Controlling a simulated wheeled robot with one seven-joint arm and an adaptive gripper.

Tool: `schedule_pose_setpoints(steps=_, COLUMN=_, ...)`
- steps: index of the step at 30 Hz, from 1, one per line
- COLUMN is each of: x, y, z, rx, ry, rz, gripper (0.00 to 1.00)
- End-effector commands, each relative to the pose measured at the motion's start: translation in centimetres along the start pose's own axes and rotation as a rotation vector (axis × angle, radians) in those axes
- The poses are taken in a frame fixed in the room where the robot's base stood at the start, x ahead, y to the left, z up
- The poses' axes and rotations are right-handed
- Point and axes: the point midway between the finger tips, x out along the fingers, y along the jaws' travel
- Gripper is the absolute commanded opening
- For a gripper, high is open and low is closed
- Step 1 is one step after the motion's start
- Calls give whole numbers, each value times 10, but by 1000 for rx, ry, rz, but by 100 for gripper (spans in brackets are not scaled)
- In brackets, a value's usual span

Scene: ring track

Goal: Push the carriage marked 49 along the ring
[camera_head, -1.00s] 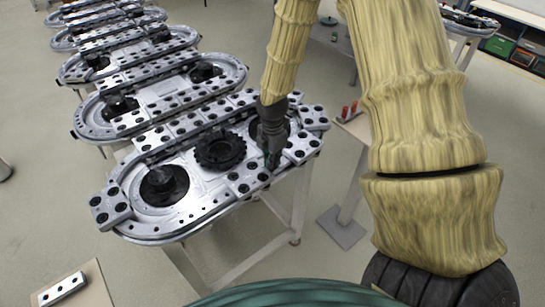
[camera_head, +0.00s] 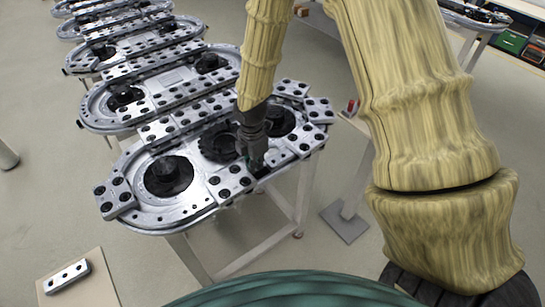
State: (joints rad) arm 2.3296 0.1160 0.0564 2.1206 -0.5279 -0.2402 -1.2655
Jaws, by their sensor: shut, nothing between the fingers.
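The nearest ring track (camera_head: 150,215) is a silver oval on a white-legged table, with black hubs inside it. Carriages, grey blocks with black round spots, sit along the ring; no number is legible, so I cannot tell which is 49. My gripper (camera_head: 257,167) points down at the near side of the ring, its fingers small and dark. It is in a gap between a carriage group (camera_head: 230,182) on its left and carriages (camera_head: 302,143) on its right. I cannot tell whether it touches either. Another carriage group (camera_head: 114,197) sits at the left end.
More oval tracks (camera_head: 130,98) stand in a row behind. A loose block (camera_head: 67,277) lies on a board at lower left. A small stand with red items (camera_head: 351,106) is to the right, partly behind my arm. The near-side ring left of the carriage group is bare.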

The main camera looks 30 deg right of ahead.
Motion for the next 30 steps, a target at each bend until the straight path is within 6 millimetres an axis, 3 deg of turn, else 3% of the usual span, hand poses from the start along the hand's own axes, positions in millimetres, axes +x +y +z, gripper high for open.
schedule_pose_setpoints(steps=9, x=0, y=-1, z=-64, rx=-1, ry=-1, rz=-1, gripper=0)
schedule_pose_setpoints(steps=13, x=0, y=-1, z=-81, rx=0, ry=0, rz=-1, gripper=0)
schedule_pose_setpoints(steps=30, x=-1, y=-1, z=-88, rx=3, ry=0, rz=-1, gripper=0)
